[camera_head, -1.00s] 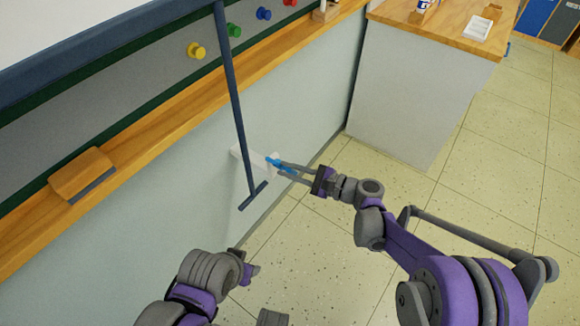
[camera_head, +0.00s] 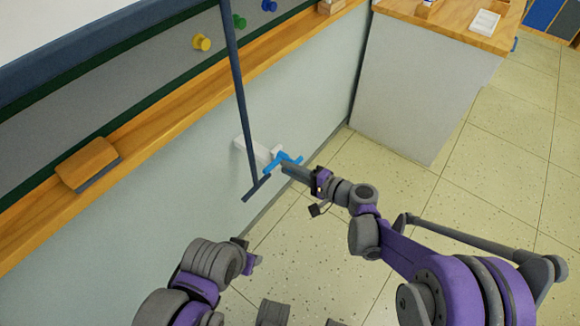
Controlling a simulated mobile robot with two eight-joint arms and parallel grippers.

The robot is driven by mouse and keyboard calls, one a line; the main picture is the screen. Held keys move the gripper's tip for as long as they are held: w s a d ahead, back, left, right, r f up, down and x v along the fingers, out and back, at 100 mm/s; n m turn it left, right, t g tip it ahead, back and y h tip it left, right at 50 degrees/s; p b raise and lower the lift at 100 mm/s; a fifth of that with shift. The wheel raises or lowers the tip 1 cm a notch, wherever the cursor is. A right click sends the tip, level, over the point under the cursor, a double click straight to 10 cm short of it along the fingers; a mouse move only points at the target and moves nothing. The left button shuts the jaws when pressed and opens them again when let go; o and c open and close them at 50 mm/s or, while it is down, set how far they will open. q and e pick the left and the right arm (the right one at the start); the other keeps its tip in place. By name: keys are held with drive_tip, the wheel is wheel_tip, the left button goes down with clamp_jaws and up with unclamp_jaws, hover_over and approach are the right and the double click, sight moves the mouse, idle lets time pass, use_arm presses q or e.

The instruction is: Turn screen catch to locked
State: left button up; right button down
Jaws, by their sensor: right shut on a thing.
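The screen catch is a white block (camera_head: 250,150) low on the pale wall with a blue handle (camera_head: 282,159) on its outer end. My right gripper (camera_head: 289,170) reaches in from the right and is shut on the blue handle. Its fingers show nearly edge-on and hide part of the handle. The blue handle lies crosswise to the fingers, with blue showing on either side of them. My left arm (camera_head: 205,270) is folded at the bottom left, and its gripper does not show. I cannot read any locked mark.
A wooden ledge (camera_head: 150,118) with an eraser (camera_head: 87,164) runs along the wall above. A wood-topped cabinet (camera_head: 415,90) stands at the back right. The tiled floor (camera_head: 470,220) is clear.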

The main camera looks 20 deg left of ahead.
drive_tip(key=shift+f+n, duration=0.15)
drive_tip(key=shift+n, duration=0.35)
idle(0.3)
drive_tip(key=c, duration=0.8)
unclamp_jaws()
drive_tip(key=shift+d, duration=0.1)
drive_tip(key=p+v, duration=0.1)
drive_tip(key=v, duration=0.9)
drive_tip(key=shift+s+d, duration=0.25)
